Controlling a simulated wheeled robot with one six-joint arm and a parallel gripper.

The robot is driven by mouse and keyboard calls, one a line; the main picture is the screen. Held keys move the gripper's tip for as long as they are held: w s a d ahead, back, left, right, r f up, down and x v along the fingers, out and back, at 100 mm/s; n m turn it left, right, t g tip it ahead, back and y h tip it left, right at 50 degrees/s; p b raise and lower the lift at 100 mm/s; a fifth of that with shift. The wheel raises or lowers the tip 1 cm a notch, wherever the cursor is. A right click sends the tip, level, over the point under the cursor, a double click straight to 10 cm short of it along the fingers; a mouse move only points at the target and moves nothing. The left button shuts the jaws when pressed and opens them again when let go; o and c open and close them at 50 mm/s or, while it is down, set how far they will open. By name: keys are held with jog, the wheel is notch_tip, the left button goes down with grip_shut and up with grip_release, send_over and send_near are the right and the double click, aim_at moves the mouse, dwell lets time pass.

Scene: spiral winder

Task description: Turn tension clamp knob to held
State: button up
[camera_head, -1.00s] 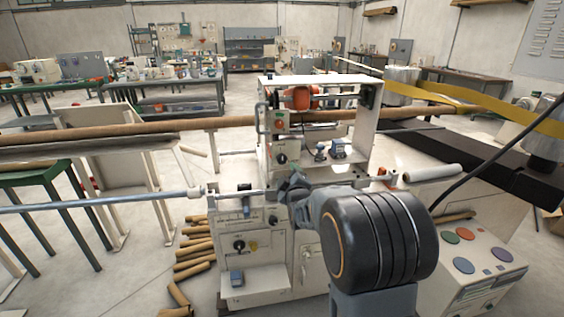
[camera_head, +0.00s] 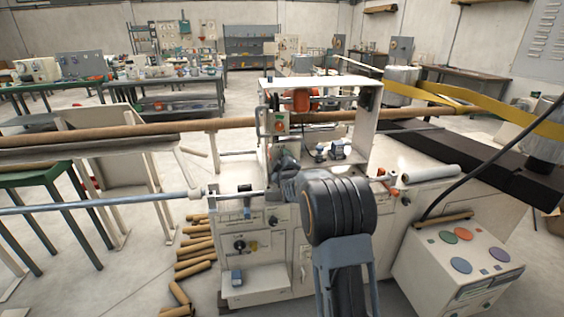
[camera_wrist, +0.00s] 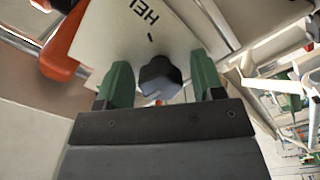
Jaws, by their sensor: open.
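The tension clamp knob (camera_wrist: 160,78) is dark blue-grey and stands on a pale panel (camera_wrist: 135,35) with partly visible black lettering, "HEL", inverted in the wrist view. My gripper (camera_wrist: 161,70) has two green fingers. They are open, one on each side of the knob, with a visible gap to it on both sides. In the head view my gripper (camera_head: 284,160) is in front of the winder's upper panel and hides the knob there. Which mark the knob points at cannot be told.
An orange-red part (camera_wrist: 62,58) is left of the panel in the wrist view. A steel rod (camera_head: 110,204) runs left. Another dark knob (camera_head: 239,245) is on the lower panel.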

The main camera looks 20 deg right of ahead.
jog(key=shift+c, duration=0.3)
jog(key=c, duration=0.9)
jog(key=shift+o, duration=0.2)
